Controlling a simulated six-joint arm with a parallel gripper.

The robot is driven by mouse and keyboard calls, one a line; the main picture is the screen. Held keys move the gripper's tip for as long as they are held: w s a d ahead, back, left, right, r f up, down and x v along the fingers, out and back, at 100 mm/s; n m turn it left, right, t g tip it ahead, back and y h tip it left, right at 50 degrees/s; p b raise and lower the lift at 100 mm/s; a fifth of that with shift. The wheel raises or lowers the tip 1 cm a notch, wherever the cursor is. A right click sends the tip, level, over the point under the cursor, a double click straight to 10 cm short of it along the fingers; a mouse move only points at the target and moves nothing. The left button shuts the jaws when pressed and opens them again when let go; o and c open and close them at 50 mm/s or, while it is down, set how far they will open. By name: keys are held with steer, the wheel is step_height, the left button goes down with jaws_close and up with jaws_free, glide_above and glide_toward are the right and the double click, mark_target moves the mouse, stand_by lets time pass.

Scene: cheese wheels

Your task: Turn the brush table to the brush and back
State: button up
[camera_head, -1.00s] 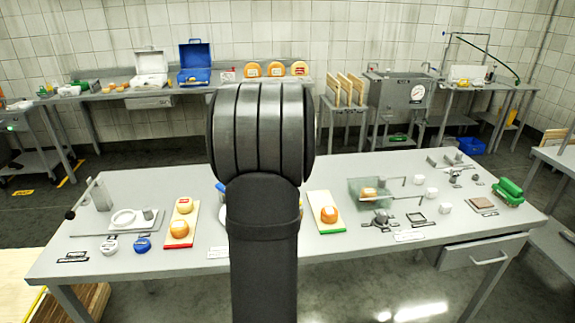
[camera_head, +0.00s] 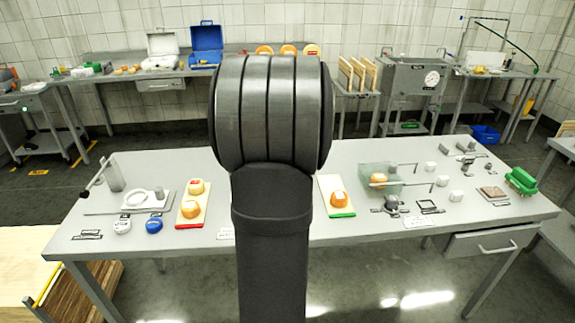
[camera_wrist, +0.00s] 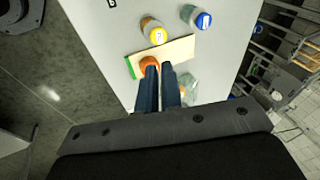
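My gripper (camera_wrist: 158,70) shows in the wrist view as two dark fingers with a narrow gap and nothing visible between them. They point over a pale board with a green edge (camera_wrist: 182,48). An orange cheese wheel (camera_wrist: 149,62) on that board shows just beyond the left fingertip; I cannot tell whether they touch. In the head view my arm hides the gripper and the middle of the table. The green-edged board (camera_head: 328,185) and its cheese wheel (camera_head: 338,200) lie right of my arm. I cannot identify the brush table or the brush for certain.
A jar with a yellow lid (camera_wrist: 157,36) and one with a blue lid (camera_wrist: 203,20) stand past the board. A red-edged board (camera_head: 193,212) with two cheeses lies left. A clear box (camera_head: 376,172), metal fixtures and a green brush-like block (camera_head: 521,181) stand right.

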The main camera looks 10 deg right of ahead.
steer(key=w+f+n+y, duration=0.1)
steer(key=f+n, duration=0.1)
steer(key=w+a+f+n+y, duration=0.1)
steer(key=f+n, duration=0.1)
steer(key=w+a+f+n+y, duration=0.1)
steer(key=f+n, duration=0.1)
steer(key=n, duration=0.1)
steer(key=shift+w+f+t, duration=0.3)
steer(key=shift+w+t, duration=0.1)
jaws_close()
steer(key=w+a+f+n, duration=0.1)
steer(key=w+f+n, duration=0.1)
steer(key=w+f, duration=0.1)
steer(key=w+f+n+t+y, duration=0.1)
steer(key=w+f+n, duration=0.1)
steer(key=f, duration=0.4)
steer(key=w+a+f+n+y, duration=0.1)
steer(key=w+f+n, duration=0.2)
steer(key=w+f, duration=0.1)
steer(key=shift+w+a+f+t, duration=0.2)
steer(key=shift+a+t, duration=0.1)
